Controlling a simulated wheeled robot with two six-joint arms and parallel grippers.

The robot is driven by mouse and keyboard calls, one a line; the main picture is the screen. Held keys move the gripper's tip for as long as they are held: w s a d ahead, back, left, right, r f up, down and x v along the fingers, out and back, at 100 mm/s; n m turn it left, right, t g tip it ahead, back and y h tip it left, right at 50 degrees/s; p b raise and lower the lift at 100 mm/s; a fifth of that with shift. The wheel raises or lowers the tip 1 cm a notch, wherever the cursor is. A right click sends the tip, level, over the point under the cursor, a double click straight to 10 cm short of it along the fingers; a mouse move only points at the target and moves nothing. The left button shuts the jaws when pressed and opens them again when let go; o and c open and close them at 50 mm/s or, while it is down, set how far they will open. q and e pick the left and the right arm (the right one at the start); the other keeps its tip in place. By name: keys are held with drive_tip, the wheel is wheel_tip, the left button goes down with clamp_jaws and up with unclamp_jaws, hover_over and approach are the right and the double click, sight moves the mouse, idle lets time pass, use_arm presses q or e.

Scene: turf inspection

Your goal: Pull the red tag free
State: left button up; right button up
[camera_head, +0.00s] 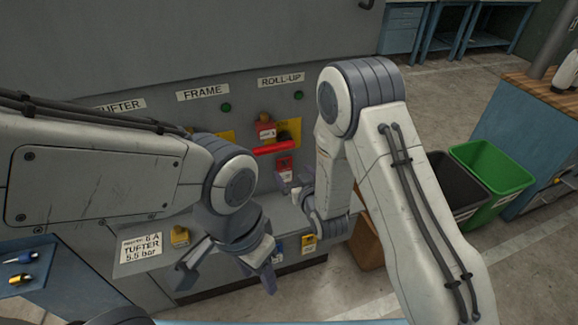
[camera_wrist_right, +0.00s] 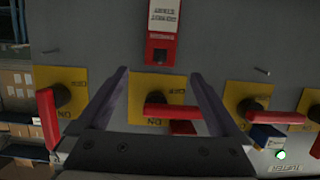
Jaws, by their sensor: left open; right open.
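A red tag (camera_wrist_right: 162,38) with a white printed label and a dark slot hangs on the grey cabinet front, just above and between my right fingertips in the right wrist view. In the head view it shows small (camera_head: 284,162), below a red handle. My right gripper (camera_wrist_right: 160,75) is open, its fingers pointing at the panel, nothing between them held; the gap to the panel is hard to judge. In the head view my right gripper (camera_head: 294,180) is small and partly behind the arm. My left gripper (camera_head: 230,272) is open and empty, low by the cabinet's ledge.
A red handle (camera_wrist_right: 168,111) on a yellow plate lies close to the right fingers, with a red block (camera_wrist_right: 183,127) below it. More red handles (camera_wrist_right: 48,118) (camera_wrist_right: 275,117) flank it. Black (camera_head: 458,180) and green (camera_head: 492,166) bins stand at right.

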sight(285, 159)
drive_tip(key=x, duration=0.6)
drive_tip(key=shift+w+a+f+p, duration=0.1)
drive_tip(key=shift+w+p, duration=0.2)
drive_tip(key=shift+p, duration=0.1)
drive_tip(key=c, duration=1.5)
drive_tip(key=shift+r, duration=0.55)
drive_tip(key=shift+s, duration=0.15)
drive_tip(key=shift+s+d, duration=0.3)
drive_tip(key=shift+s, duration=0.5)
drive_tip(key=shift+s+d, duration=0.25)
drive_tip(key=shift+s, duration=0.5)
drive_tip(key=shift+s, duration=0.2)
drive_tip(key=shift+s+d+b, duration=0.15)
drive_tip(key=shift+s+d, duration=0.1)
drive_tip(key=shift+s, duration=0.5)
drive_tip(key=shift+s+d+b, duration=0.15)
drive_tip(key=shift+s+d, duration=0.15)
drive_tip(key=shift+s, duration=0.5)
drive_tip(key=shift+s+d+b, duration=0.15)
drive_tip(key=shift+s+d, duration=0.1)
drive_tip(key=shift+s, duration=0.5)
